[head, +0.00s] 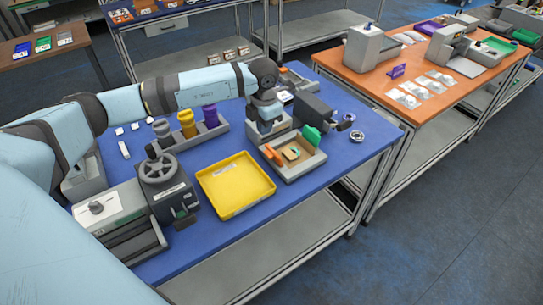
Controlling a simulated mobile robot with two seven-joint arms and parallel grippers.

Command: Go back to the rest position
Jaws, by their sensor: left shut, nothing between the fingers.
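My left arm reaches in from the left over the blue table (210,262). My right gripper is not in view.
A yellow tray (238,207), a handwheel machine (162,172), a grey press-like box (112,212) and a rack with yellow (187,124) and purple (210,116) cups stand nearby. A dark device (314,107) is right of the gripper. An orange table (390,84) stands beyond.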

